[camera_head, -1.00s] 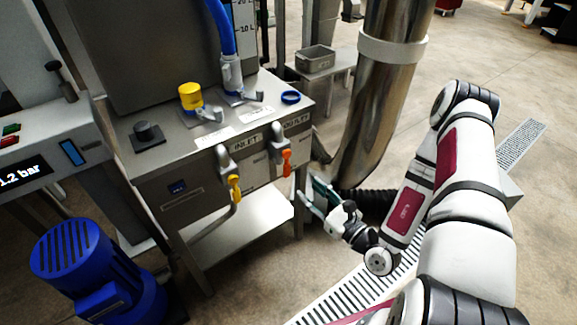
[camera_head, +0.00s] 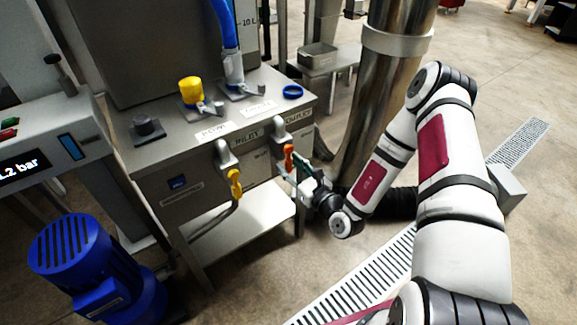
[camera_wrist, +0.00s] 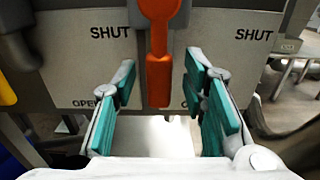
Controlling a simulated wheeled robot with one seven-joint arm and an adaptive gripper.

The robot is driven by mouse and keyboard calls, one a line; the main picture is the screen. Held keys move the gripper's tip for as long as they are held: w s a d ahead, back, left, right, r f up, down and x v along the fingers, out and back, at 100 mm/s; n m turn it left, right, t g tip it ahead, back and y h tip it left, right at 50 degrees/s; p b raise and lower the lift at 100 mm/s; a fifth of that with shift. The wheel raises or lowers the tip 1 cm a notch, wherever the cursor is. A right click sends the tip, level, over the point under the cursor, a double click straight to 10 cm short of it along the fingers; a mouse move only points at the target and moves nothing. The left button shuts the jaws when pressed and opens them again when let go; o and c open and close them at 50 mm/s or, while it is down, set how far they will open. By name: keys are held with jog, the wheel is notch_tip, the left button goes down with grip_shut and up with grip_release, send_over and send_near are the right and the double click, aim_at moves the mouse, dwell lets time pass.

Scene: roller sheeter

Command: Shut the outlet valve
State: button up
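The outlet valve, on the front of the steel cabinet under the OUTLET label, has an orange handle (camera_head: 288,158) that hangs straight down. In the wrist view the orange handle (camera_wrist: 158,75) shows between my finger pads. SHUT is printed on the panel at upper left and upper right of it, with OPEN partly hidden lower down. My gripper (camera_head: 303,170) is right beside the handle in the head view. In the wrist view my gripper (camera_wrist: 160,95) is open, a pad on each side of the handle with gaps; contact is not visible.
The inlet valve with a yellow handle (camera_head: 235,183) is left of the outlet valve. Another yellow valve knob (camera_head: 190,90) and a blue ring (camera_head: 293,91) are on the cabinet top. A steel pipe (camera_head: 385,90) stands behind my arm. A blue motor (camera_head: 90,265) is at lower left.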

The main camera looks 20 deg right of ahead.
jog(key=shift+w+a, duration=0.2)
jog(key=shift+w, duration=0.3)
grip_shut()
